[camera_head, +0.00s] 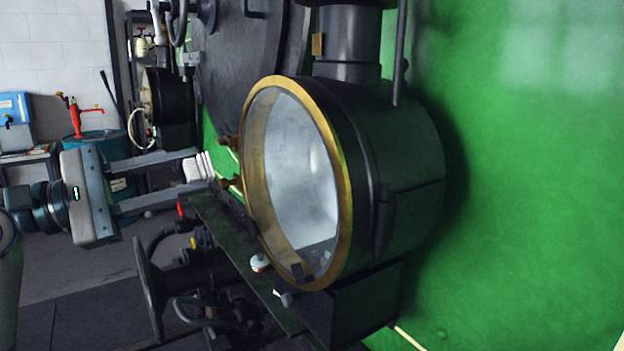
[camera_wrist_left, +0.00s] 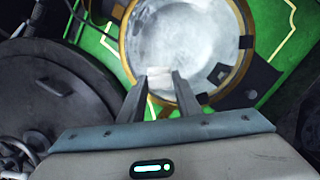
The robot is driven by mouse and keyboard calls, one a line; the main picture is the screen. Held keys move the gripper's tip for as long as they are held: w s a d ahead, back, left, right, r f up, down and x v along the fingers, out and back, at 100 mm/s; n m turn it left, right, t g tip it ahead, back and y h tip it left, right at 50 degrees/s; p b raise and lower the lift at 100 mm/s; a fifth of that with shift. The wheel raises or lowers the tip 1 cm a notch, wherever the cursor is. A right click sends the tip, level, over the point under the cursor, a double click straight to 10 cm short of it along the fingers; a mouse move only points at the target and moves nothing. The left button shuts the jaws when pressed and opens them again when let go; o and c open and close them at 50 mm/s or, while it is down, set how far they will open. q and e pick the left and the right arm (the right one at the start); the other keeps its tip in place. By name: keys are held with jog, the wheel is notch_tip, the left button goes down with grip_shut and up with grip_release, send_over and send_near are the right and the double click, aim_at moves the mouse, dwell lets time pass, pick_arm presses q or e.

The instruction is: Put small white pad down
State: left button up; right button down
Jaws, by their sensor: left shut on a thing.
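My left gripper (camera_head: 204,170) comes in from the left in the head view and is shut on a small white pad (camera_head: 194,168). The pad also shows between the fingertips in the left wrist view (camera_wrist_left: 160,79). It is in front of the large round lamp (camera_head: 345,165), whose brass rim (camera_head: 340,180) surrounds cloudy, greyish glass (camera_head: 292,170). In the wrist view the pad overlaps the lower left part of the glass (camera_wrist_left: 195,45); I cannot tell whether it touches. My right gripper is not in view.
A blue drum (camera_head: 95,145) with a red pump (camera_head: 77,115) stands far left.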

aim_at(199, 162)
pick_arm(q)
jog(key=d+p, duration=0.1)
jog(key=d+r+p, duration=0.1)
jog(key=d+p, duration=0.1)
jog(key=shift+w+d+r, duration=0.1)
jog(key=shift+w+r, duration=0.25)
jog(key=shift+w, duration=0.05)
jog(key=shift+w+d+f+g, duration=0.15)
jog(key=shift+d+f, duration=0.1)
jog(key=shift+f, duration=0.25)
jog(key=shift+w+d+f+g, duration=0.1)
jog(key=shift+d+f+g, duration=0.1)
jog(key=shift+f, duration=0.3)
jog(key=s+a+f+t, duration=0.1)
jog(key=s+f, duration=0.2)
jog(key=f, duration=1.4)
jog(key=s+a+f+n+t+y, duration=0.1)
jog(key=s+f, duration=0.2)
jog(key=f, duration=1.4)
jog(key=shift+s+a+f+n+t+y, duration=0.15)
jog(key=shift+a+f+n+t+y, duration=0.15)
jog(key=shift+a+f+t, duration=0.05)
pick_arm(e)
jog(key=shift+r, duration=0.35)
pick_arm(q)
jog(key=shift+d, duration=0.1)
